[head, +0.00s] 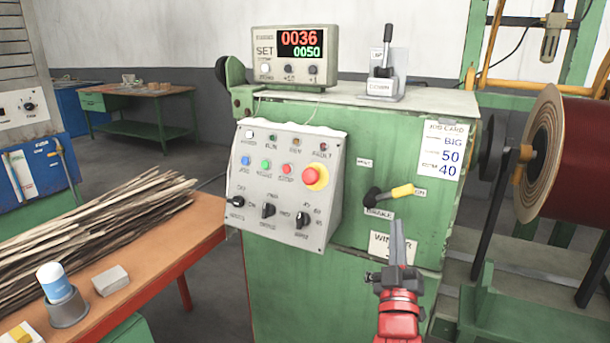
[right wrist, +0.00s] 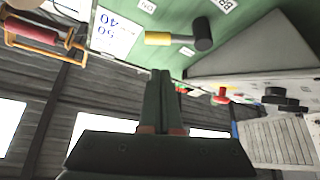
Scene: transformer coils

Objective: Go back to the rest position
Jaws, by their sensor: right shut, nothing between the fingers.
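My right gripper (head: 398,243) is in front of the green winder cabinet (head: 300,290), pointing up, below the brake lever. It is shut and empty, and its closed fingers also show in the right wrist view (right wrist: 163,85). The brake lever (head: 402,191) with its yellow grip is on the cabinet front, apart from the fingers, and it also shows in the right wrist view (right wrist: 160,39). My left gripper is not in view.
A grey control panel (head: 285,185) with knobs and a red stop button juts out left of the gripper. An orange bench (head: 150,262) with wooden strips stands left. A large coil drum (head: 570,150) is at right.

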